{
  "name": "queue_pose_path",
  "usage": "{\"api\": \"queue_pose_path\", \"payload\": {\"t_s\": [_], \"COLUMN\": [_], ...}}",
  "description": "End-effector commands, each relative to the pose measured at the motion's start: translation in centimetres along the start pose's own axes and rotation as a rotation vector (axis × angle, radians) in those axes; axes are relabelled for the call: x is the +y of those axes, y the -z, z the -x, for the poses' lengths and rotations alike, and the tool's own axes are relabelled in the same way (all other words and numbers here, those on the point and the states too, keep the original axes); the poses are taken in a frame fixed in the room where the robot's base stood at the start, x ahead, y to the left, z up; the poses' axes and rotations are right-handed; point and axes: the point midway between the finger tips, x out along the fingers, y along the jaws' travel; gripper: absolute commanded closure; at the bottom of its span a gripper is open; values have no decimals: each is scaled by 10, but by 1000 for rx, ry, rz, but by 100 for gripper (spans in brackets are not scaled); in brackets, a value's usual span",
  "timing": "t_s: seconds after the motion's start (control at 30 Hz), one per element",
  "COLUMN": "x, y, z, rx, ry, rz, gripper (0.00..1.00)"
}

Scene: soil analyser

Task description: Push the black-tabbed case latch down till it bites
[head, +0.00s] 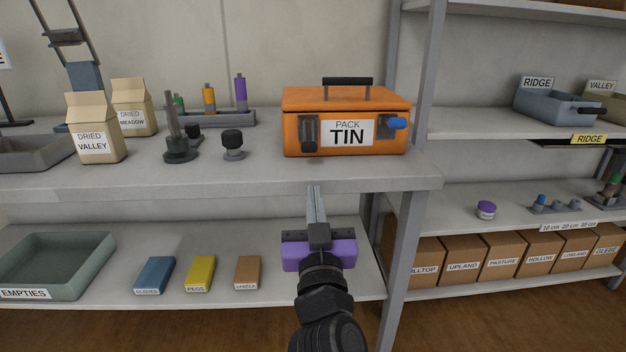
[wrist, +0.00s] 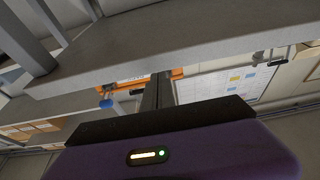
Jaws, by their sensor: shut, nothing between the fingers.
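The orange case (head: 293,103), labelled PACK TIN, stands on the upper shelf with its lid down and a dark handle on top. Its black-tabbed latch (head: 309,132) is on the left of the front face. A blue-tabbed latch (head: 394,124) is on the right of that face. I cannot tell whether the black-tabbed latch has caught. My gripper (head: 315,190) is shut and empty, pointing up in front of the shelf edge, below the case and apart from it. In the wrist view the fingers (wrist: 158,90) hide part of the case, whose orange edge (wrist: 178,73) shows behind them.
The upper shelf's front edge (head: 200,186) lies between my gripper and the case. Dark knobbed parts (head: 232,141) and paper bags (head: 95,135) stand left of the case. A shelf post (head: 411,240) rises at the right. The shelf directly before the case is clear.

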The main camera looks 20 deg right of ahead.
Motion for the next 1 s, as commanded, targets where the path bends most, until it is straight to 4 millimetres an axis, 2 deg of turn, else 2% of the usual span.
{"api": "queue_pose_path", "payload": {"t_s": [0.1,0.27,0.87,1.0], "x": [0,0,0,-11], "y": [-14,-22,-22,-15], "z": [14,22,24,24], "rx": [-2,-1,1,25], "ry": [1,1,1,46], "rz": [1,0,10,62], "gripper": [100,100,100,100]}}
